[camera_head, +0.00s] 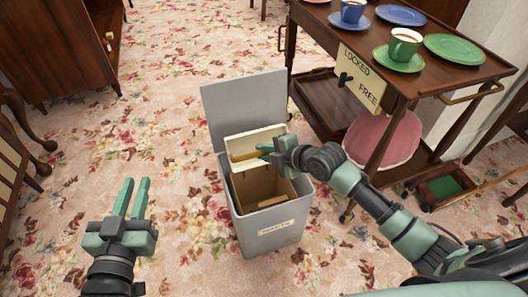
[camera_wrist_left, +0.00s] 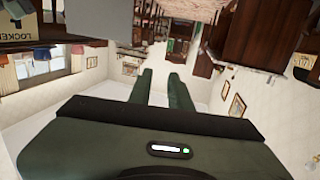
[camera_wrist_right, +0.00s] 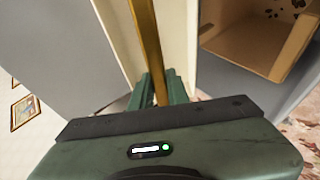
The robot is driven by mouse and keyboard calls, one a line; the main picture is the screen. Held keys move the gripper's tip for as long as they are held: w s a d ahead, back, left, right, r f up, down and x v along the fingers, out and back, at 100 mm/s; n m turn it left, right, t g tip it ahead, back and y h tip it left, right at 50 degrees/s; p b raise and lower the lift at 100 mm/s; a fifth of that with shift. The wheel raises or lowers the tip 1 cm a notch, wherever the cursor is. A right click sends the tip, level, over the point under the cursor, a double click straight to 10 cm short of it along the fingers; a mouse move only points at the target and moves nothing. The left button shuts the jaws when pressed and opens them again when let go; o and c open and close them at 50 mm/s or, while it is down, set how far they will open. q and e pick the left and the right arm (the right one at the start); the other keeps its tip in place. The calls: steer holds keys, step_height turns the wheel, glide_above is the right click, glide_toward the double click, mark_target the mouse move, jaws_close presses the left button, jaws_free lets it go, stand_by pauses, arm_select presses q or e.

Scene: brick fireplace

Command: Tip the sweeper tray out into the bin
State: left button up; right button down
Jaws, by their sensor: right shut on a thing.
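The grey bin (camera_head: 272,238) stands on the carpet with its lid (camera_head: 243,108) raised at the back. Its inside looks brown, with dark specks in the right wrist view (camera_wrist_right: 262,35). The cream tray (camera_head: 246,139) with a gold-coloured strip is tilted up over the bin's back part, by the lid. My right gripper (camera_head: 268,148) is shut on the tray's gold strip (camera_wrist_right: 146,45), between the fingertips. Whether anything is in the tray cannot be told. My left gripper (camera_head: 131,188) is open and empty, left of the bin; its fingers are apart in the left wrist view (camera_wrist_left: 165,80).
A wooden trolley (camera_head: 430,75) with cups and plates stands behind right; a "LOCKED / FREE" sign (camera_head: 358,80) hangs on it. A pink round cushion (camera_head: 385,140) and a wooden box with green inside (camera_head: 443,188) are below. Carpet left of the bin is free.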

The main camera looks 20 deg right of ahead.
steer(key=shift+s+t+b, duration=0.3)
steer(key=shift+t+b, duration=0.2)
steer(key=shift+b, duration=0.1)
arm_select(q)
step_height(320, 180, up, 7)
steer(key=t+h, duration=0.1)
steer(key=t, duration=0.3)
steer(key=shift+s+d, duration=0.2)
steer(key=shift+d, duration=0.2)
arm_select(e)
steer(key=shift+r, duration=0.15)
